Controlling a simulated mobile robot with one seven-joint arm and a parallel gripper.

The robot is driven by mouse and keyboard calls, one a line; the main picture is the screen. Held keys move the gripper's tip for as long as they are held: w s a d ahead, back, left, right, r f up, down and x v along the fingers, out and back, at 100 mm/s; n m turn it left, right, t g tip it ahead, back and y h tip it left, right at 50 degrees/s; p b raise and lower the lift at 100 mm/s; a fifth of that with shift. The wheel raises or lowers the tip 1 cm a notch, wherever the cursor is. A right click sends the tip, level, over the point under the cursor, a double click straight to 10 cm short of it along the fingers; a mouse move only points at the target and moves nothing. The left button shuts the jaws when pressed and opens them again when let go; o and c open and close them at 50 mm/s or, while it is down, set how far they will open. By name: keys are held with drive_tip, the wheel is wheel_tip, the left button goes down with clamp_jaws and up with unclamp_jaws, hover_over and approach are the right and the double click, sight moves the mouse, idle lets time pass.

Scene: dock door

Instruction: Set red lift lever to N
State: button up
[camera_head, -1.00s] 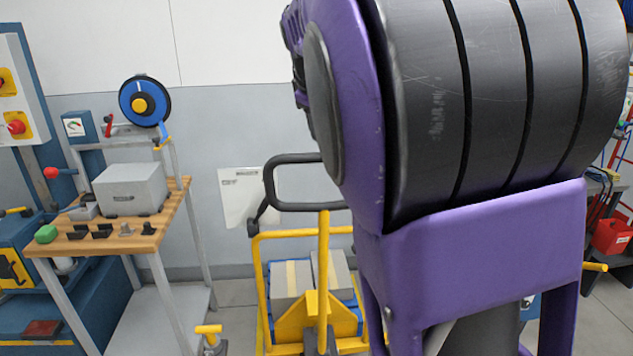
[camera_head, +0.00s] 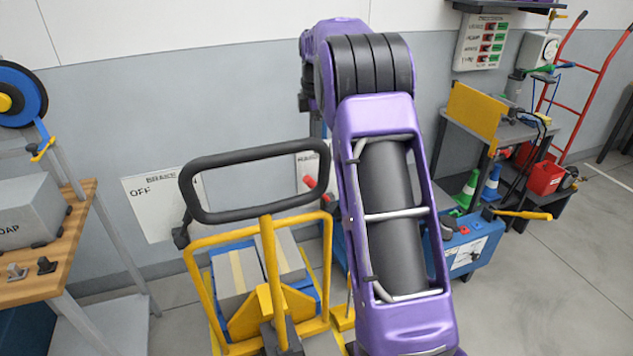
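A red grip (camera_head: 310,182), which looks like the red lift lever, shows just inside the right end of the black loop handle (camera_head: 255,180) of a yellow pallet truck (camera_head: 325,265). A white plate (camera_head: 318,158) is behind it. I cannot read the plate's marks or tell the lever's setting. My purple arm passes close to the right of the red grip and partly covers the area. My gripper is not in view, so its distance from the lever cannot be told.
Grey boxes (camera_head: 285,257) sit on the truck. A white sign reading OFF (camera_head: 150,212) is on the wall at left. A wooden bench (camera_head: 75,220) stands at left. A blue box (camera_head: 475,240), cones and a dark shelf are at right. Floor at lower right is clear.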

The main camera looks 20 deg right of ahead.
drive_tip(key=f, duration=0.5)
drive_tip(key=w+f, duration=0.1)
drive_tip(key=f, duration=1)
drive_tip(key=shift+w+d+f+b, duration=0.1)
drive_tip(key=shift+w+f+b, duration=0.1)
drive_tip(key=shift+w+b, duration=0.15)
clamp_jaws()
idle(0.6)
